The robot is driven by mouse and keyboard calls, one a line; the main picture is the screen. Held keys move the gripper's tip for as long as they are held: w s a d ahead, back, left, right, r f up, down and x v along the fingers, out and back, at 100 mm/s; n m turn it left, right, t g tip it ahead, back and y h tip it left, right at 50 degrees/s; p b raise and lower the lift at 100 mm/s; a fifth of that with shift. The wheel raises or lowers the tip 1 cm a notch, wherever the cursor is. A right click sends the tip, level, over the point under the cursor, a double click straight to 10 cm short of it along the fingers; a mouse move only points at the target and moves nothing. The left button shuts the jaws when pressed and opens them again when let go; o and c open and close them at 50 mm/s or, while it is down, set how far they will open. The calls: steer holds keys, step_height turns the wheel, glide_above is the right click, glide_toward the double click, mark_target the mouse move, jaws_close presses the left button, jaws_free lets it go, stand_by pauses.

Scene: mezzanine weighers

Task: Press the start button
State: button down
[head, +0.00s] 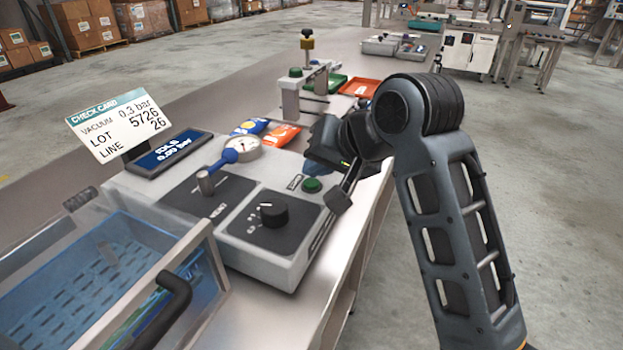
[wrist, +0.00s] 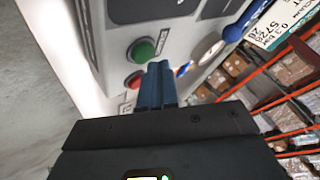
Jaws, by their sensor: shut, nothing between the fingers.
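In the wrist view the fingertips (wrist: 159,66) point toward the panel near both buttons. I cannot tell whether they touch it. My gripper seems to hide the red button in the head view.
A black rotary knob (head: 273,212) and a blue-handled lever (head: 222,165) stand on the box. The check card (head: 120,124) and display (head: 169,152) are behind left. A clear-lidded chamber (head: 170,262) is at front left. Orange and green trays lie farther back.

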mark_target(317, 184)
steer(key=shift+f, duration=0.6)
stand_by(0.7)
steer(key=shift+r, duration=0.15)
steer(key=shift+r+p, duration=0.75)
steer(key=shift+p, duration=0.45)
step_height(317, 184, up, 5)
steer(key=p, duration=0.5)
steer(key=shift+p, duration=0.3)
